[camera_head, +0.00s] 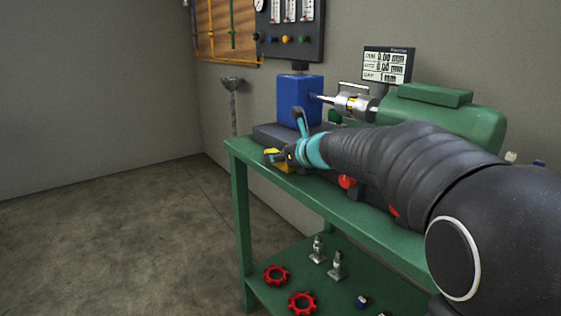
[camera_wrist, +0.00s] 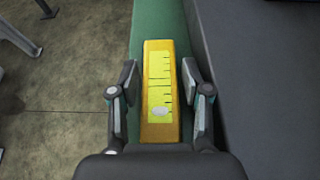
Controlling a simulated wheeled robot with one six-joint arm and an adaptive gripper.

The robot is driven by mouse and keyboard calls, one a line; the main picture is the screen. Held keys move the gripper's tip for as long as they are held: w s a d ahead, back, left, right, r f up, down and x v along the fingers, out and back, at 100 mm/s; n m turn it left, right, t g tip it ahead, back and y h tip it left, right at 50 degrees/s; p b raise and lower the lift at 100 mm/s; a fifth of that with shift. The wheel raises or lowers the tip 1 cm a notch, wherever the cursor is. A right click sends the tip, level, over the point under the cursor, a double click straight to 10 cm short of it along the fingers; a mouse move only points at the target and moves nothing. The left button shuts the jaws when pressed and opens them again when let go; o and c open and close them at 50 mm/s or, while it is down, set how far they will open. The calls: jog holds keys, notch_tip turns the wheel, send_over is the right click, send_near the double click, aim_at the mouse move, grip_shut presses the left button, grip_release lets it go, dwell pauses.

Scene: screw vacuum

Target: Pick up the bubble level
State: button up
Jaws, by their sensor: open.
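The bubble level (camera_wrist: 159,110) is a yellow bar with a lighter strip, black marks and a pale oval spot. It lies lengthwise on the green bench (camera_wrist: 157,22) in the wrist view. My gripper (camera_wrist: 157,78) is open, with one finger on each side of the level; a gap shows on the left, and a narrow one on the right. In the head view a yellow part of the level (camera_head: 283,166) shows by my gripper (camera_head: 276,158) at the bench's near left end. My arm hides part of the bench there.
A dark base (camera_wrist: 255,75) runs along the right of the level. Behind stand a blue block (camera_head: 298,98) and a green machine (camera_head: 440,118). Red handwheels (camera_head: 302,303) and metal fittings (camera_head: 337,265) lie on the lower shelf. The floor (camera_head: 110,235) at left is clear.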

jog(key=shift+w+a+f, duration=0.1)
jog(key=shift+w+a, duration=0.05)
grip_shut()
